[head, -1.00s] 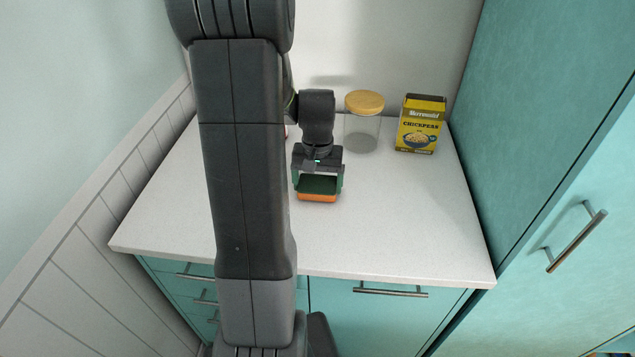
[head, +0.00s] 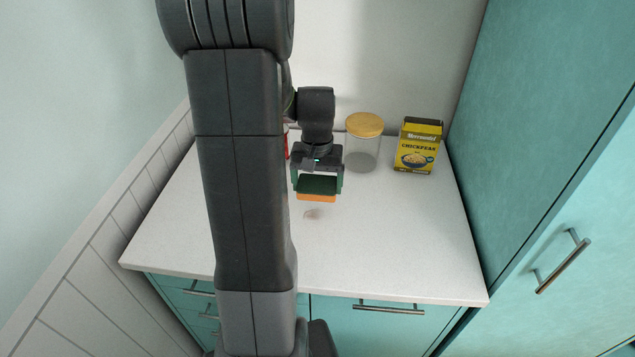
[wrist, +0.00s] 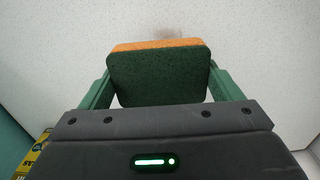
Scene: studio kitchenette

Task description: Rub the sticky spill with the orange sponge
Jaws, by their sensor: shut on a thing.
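My gripper (head: 318,184) is shut on the orange sponge (head: 316,198), which has a dark green scouring side facing up. In the wrist view the sponge (wrist: 158,45) sits between the two green fingers, with its orange edge at the far side. The sticky spill (head: 313,214) is a small, faint brownish spot on the white counter, just in front of the sponge in the head view. It also shows in the wrist view as a faint smudge (wrist: 195,32), partly hidden behind the sponge. The sponge appears held above the counter; the exact gap is hard to tell.
A glass jar with a wooden lid (head: 364,125) and a yellow chickpeas box (head: 418,146) stand at the back right of the counter (head: 400,240). A red thing (head: 287,145) is mostly hidden behind my arm. The front and right of the counter are clear.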

